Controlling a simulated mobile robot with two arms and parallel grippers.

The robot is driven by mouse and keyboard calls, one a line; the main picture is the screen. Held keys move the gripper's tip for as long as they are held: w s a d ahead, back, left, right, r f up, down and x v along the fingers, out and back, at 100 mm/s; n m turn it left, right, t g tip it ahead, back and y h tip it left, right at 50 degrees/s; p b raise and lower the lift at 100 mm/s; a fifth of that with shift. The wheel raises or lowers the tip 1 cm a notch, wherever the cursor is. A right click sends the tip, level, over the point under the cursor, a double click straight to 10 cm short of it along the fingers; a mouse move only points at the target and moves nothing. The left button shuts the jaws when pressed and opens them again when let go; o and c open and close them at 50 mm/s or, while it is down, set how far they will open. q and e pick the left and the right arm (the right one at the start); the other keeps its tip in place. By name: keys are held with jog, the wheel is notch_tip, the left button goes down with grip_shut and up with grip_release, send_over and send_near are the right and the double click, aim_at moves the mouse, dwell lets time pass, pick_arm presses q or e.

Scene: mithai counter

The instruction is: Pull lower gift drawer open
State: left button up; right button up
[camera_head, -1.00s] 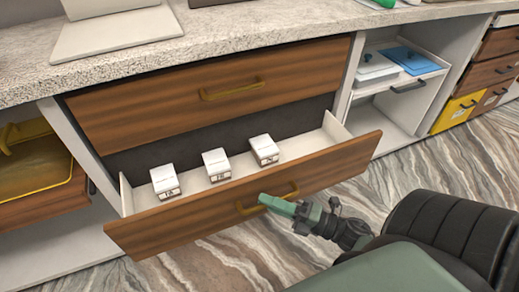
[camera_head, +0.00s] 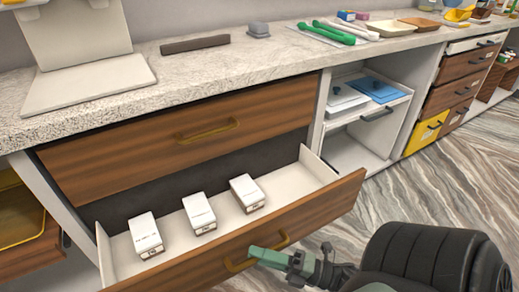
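The lower gift drawer (camera_head: 315,211) has a wooden front and stands pulled out from the counter. Three small white boxes, one of them the right-hand box (camera_head: 247,193), sit inside on its pale floor. Its brass handle (camera_head: 237,266) is on the front face. My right gripper (camera_head: 256,254) is at this handle, with its green fingertips overlapping the handle's right part. From this angle I cannot tell whether the fingers are closed around it. My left gripper is not in view.
The upper drawer (camera_head: 110,155) above is shut. To the right, an open shelf holds a lidded white container (camera_head: 343,101) and a blue item (camera_head: 378,89). The stone countertop (camera_head: 230,75) carries utensils and trays. The marbled floor (camera_head: 430,185) at right is clear.

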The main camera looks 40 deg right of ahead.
jog(key=v, duration=0.8)
dwell(0.6)
